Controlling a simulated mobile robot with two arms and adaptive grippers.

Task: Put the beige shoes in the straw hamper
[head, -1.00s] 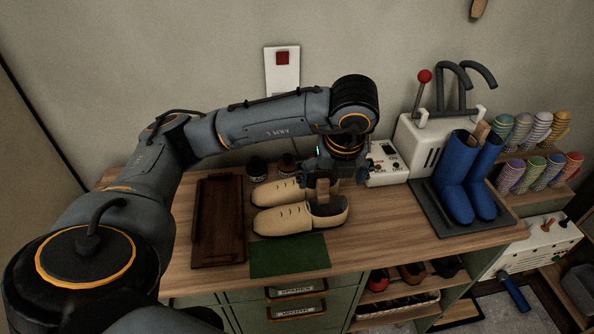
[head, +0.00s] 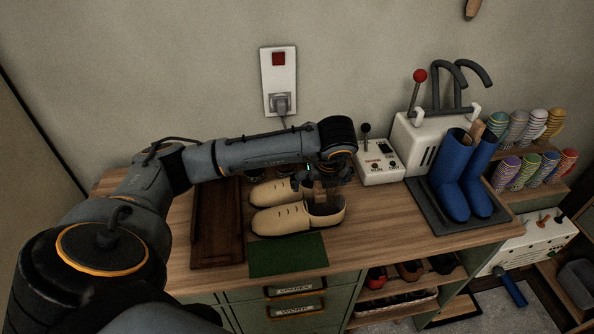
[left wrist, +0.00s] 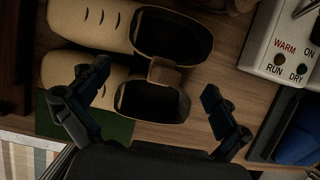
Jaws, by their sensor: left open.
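The two beige shoes lie side by side on the wooden bench top, toes to the left in the head view: the near shoe (head: 280,219) shows largely, the far shoe (head: 268,193) is partly behind my left gripper (head: 326,180). In the left wrist view the far shoe (left wrist: 85,18) and near shoe (left wrist: 72,72) have a small wooden piece (left wrist: 164,73) between their heel openings. My left gripper (left wrist: 152,98) is open, its fingers spread on either side of the near shoe's heel, apparently above it and holding nothing. No straw hamper shows. My right gripper is out of view.
A dark wooden tray (head: 217,250) lies left of the shoes and a green mat (head: 287,257) in front. A white control box (head: 379,170) stands behind right. Blue boots (head: 455,195) stand on a dark mat farther right. Bare bench top lies right of the shoes.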

